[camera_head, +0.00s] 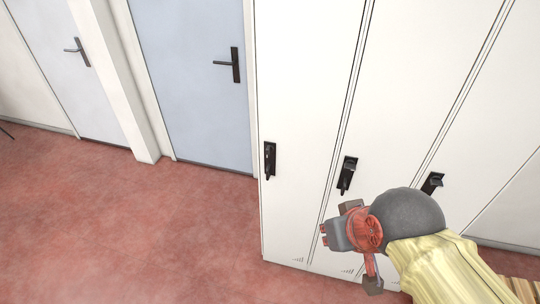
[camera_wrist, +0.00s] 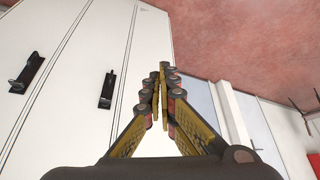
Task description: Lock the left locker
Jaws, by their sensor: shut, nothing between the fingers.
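The left locker (camera_head: 305,100) is a tall white door, closed, beside the blue door. My gripper (camera_head: 325,236) is in front of the lower locker fronts, below and right of that latch, pointing left. In the wrist view its fingers (camera_wrist: 160,72) are together and empty, apart from the latch.
The middle locker's black latch (camera_head: 347,175) and the right one's latch (camera_head: 433,184) have parts jutting out. A blue door (camera_head: 195,90) and a further pale door (camera_head: 70,65) stand left. The red floor (camera_head: 120,225) is clear there.

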